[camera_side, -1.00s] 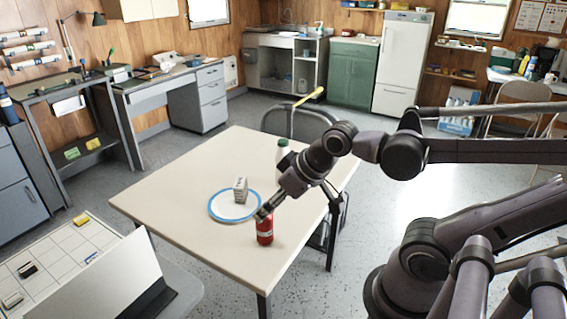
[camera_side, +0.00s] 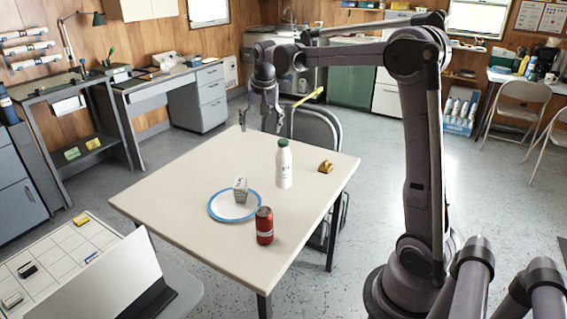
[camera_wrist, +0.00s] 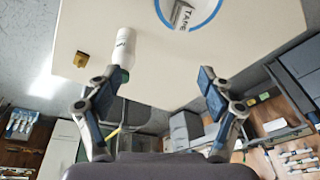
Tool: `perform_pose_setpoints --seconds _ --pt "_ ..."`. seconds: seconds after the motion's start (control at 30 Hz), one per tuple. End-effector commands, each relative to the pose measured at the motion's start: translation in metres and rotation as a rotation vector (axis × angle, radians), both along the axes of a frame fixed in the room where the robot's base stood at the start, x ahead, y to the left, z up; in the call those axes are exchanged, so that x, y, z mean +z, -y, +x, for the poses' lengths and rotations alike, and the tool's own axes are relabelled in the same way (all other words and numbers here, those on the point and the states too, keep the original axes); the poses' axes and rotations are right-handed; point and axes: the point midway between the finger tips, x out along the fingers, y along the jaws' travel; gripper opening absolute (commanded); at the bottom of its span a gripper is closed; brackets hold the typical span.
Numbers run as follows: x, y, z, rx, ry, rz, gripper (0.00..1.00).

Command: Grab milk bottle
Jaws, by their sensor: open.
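The milk bottle (camera_side: 284,167) is white with a green cap and stands upright toward the far right of the table. In the wrist view the bottle (camera_wrist: 124,46) appears at upper left, its cap beside the left finger in the picture. My gripper (camera_side: 262,117) is high over the table's far edge, left of the bottle and apart from it in the side view. The gripper (camera_wrist: 160,82) is open, with nothing between its fingers.
A blue-rimmed plate (camera_side: 219,212) bears a small printed block (camera_side: 240,190). A gold block (camera_side: 326,167) lies right of the bottle. A chair (camera_side: 318,128) stands behind the table. The table's left side is clear.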

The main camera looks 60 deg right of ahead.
Motion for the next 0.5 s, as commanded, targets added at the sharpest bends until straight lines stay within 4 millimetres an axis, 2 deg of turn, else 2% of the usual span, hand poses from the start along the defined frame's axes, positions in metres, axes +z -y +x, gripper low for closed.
perform_pose_setpoints --seconds 0.03,0.3,0.4,0.5 --pt "-0.006 0.019 0.007 -0.051 -0.013 0.009 0.81" --pt "-0.048 0.106 0.022 -0.314 -0.080 0.057 0.81" --pt "-0.064 0.130 0.022 -0.389 -0.099 0.070 0.81" --pt "-0.075 0.146 0.021 -0.442 -0.113 0.079 0.81"
